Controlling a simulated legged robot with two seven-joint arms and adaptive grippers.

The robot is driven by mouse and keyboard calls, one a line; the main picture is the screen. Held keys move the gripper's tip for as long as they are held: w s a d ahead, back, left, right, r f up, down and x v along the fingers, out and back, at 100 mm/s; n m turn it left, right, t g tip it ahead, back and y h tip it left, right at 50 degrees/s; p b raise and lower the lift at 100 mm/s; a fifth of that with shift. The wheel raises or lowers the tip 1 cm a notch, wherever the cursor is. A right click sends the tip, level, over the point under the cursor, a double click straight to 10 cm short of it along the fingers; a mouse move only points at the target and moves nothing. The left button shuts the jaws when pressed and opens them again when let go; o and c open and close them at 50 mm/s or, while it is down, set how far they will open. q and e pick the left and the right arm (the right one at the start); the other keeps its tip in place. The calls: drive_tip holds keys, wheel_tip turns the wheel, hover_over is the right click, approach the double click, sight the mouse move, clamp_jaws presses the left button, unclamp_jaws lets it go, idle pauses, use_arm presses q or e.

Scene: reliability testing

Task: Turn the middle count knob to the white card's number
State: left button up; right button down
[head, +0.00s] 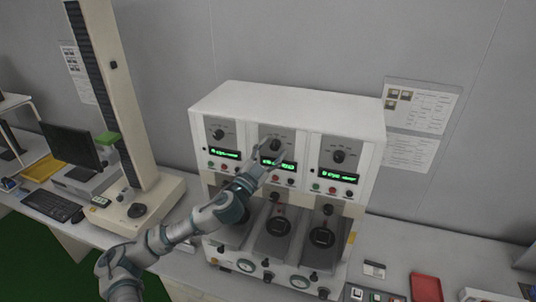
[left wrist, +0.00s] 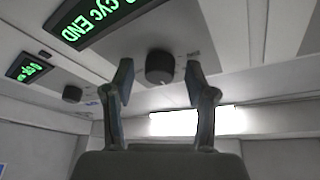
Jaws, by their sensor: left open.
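The white test machine (head: 285,105) has three stations side by side, each with a dark round knob above a green display. The middle count knob (head: 275,145) is on the upper panel of the centre station. My left gripper (head: 268,157) is open in front of that station. In the left wrist view the dark knob (left wrist: 160,67) shows between and beyond the two spread fingertips, with no clear contact. A small white card (head: 374,269) lies on the bench right of the machine; its print is too small to read. My right gripper is out of view.
The left knob (head: 218,134) and right knob (head: 338,156) flank the centre one. A tall beige column instrument (head: 115,90) stands left of the machine. A red tray (head: 426,288) lies at the front right. Printed sheets (head: 420,110) hang on the wall.

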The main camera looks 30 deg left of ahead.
use_arm(q)
drive_tip(key=v, duration=0.7)
drive_tip(key=shift+s+f, duration=0.1)
drive_tip(key=shift+a, duration=0.1)
idle(0.4)
